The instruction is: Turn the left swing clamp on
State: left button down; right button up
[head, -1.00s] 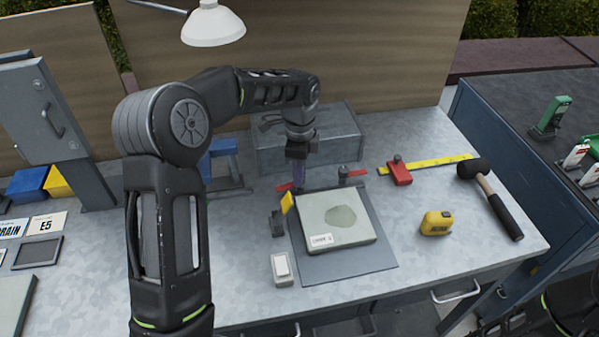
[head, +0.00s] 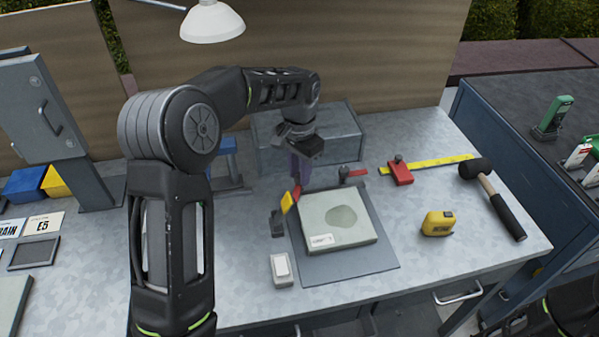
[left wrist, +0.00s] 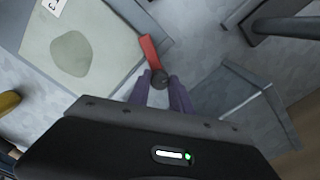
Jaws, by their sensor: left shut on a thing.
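The left swing clamp has a red arm (head: 297,192) and a dark pivot (left wrist: 159,79), at the back left corner of a pale slab (head: 322,234). My left gripper (head: 301,182) points down there, shut on the clamp. In the left wrist view its purple fingers (left wrist: 160,82) are on either side of the pivot. The red arm (left wrist: 150,52) points from the pivot toward the slab's corner; I cannot tell whether it overlaps the slab. My gripper partly hides the clamp in the head view. My right gripper is out of view.
A second clamp (head: 352,174) stands behind the slab, its red arm pointing right. A yellow stop (head: 287,202) and a white box (head: 282,269) are left of the slab. A grey case (head: 334,139) stands behind. A tape measure (head: 437,223) and mallet (head: 492,199) lie right.

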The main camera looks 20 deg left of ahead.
pick_arm(q)
jog(key=n, duration=0.5)
jog(key=shift+n, duration=0.3)
dwell(0.4)
jog(key=c, duration=1.2)
grip_release()
jog(key=shift+o, duration=0.2)
jog(key=shift+r, duration=0.1)
jog(key=shift+r+b, duration=0.45)
jog(key=shift+r, duration=3.35)
jog(key=shift+r, duration=0.1)
